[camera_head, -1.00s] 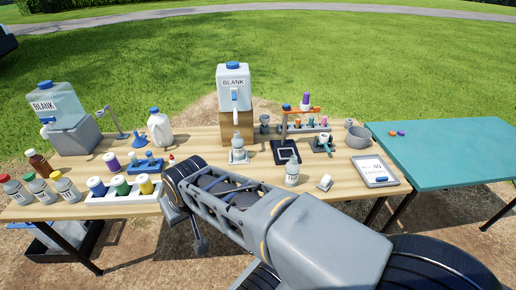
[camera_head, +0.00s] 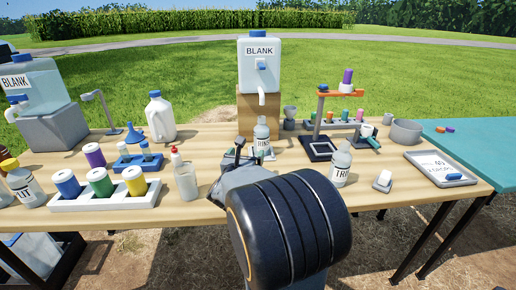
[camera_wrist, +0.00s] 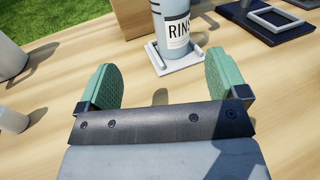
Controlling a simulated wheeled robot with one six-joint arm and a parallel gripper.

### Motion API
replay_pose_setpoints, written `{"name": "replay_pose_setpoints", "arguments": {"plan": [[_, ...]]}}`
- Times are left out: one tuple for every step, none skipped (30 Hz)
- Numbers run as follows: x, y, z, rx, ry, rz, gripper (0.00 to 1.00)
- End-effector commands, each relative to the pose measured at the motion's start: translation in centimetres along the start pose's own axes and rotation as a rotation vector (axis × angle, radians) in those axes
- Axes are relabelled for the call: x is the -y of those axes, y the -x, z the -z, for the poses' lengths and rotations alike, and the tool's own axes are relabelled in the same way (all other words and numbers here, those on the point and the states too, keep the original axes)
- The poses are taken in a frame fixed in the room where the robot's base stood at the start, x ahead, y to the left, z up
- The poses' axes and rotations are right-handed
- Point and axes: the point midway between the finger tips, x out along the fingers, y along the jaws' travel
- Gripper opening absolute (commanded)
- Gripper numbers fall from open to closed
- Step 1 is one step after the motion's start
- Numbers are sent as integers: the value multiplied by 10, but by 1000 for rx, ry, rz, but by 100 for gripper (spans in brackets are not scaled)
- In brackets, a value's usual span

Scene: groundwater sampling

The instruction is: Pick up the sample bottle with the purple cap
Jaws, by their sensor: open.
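A white bottle with a purple cap (camera_head: 94,155) stands at the left of the table, behind the rack of blue, green and yellow caps. Another purple-topped piece (camera_head: 347,77) sits high on the orange arm of the stand at the right. My gripper (camera_wrist: 160,88) is open and empty, its two green fingers spread low over the bare table top. It points at a clear bottle labelled RINS (camera_wrist: 172,30), which stands on a small white base just beyond the fingertips. In the head view my wrist hides part of the gripper. No purple cap shows in the wrist view.
A squeeze bottle with a red tip (camera_head: 185,178) stands left of my gripper. A BLANK water tank (camera_head: 258,62) stands on a wooden block behind. A tray (camera_head: 441,168) lies at the right.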

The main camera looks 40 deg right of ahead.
Motion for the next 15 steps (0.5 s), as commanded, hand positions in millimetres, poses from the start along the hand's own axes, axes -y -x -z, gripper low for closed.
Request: {"name": "replay_pose_setpoints", "arguments": {"plan": [[6, -7, 4, 8, -25, 25, 92], [8, -11, 5, 11, -36, 36, 92], [11, -18, 5, 13, -47, 46, 92], [14, -24, 5, 15, -51, 52, 92], [15, -30, 5, 14, -53, 56, 92], [17, -38, 5, 15, -55, 58, 92], [18, -44, 5, 15, -56, 60, 92], [18, -50, 4, 16, -56, 61, 92], [20, -57, 4, 15, -54, 61, 92], [20, -62, 4, 14, -54, 62, 92], [21, -66, 4, 15, -54, 62, 92], [21, -72, 4, 15, -53, 62, 92], [21, -76, 4, 15, -53, 61, 92], [21, -79, 3, 15, -53, 60, 92], [21, -83, 4, 14, -52, 60, 92]]}}
